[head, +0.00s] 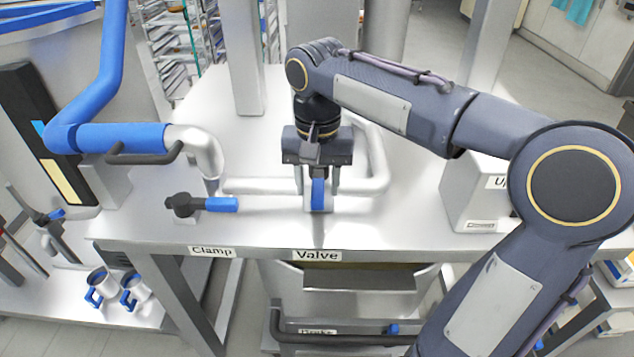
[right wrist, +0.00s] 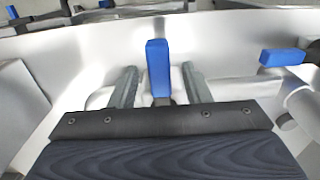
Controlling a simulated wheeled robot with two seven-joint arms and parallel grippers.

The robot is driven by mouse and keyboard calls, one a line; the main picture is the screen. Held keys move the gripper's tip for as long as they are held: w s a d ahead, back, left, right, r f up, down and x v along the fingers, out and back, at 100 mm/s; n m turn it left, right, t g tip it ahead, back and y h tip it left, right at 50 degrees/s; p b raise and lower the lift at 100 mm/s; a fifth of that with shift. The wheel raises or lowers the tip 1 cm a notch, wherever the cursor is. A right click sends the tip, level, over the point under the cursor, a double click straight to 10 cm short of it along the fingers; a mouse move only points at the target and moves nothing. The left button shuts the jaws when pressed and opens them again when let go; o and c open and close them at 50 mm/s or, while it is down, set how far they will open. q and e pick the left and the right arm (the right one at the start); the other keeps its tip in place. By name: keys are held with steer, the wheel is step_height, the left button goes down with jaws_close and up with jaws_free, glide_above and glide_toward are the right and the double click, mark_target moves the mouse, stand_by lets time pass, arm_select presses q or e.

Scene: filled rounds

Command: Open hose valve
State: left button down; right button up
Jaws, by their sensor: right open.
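The valve handle (head: 318,193), a blue lever, stands above the "Valve" label (head: 317,255) on the steel bench. My right gripper (head: 318,187) points down over it, open, with one finger on each side of the handle. In the right wrist view the blue handle (right wrist: 158,70) stands upright between the two grey fingers (right wrist: 160,84), with a gap visible on both sides. The silver pipe (head: 270,186) runs along the bench behind the valve. My gripper body hides part of the valve. My left gripper is not in view.
A clamp lever (head: 222,204) with a blue grip lies left of the valve. A blue hose (head: 105,85) joins the pipe at the left, by a dark handle (head: 143,155). A grey box (head: 478,195) stands at the right. The bench front is clear.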

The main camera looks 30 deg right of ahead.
steer(key=shift+f, duration=0.3)
jaws_close()
steer(key=shift+s, duration=0.15)
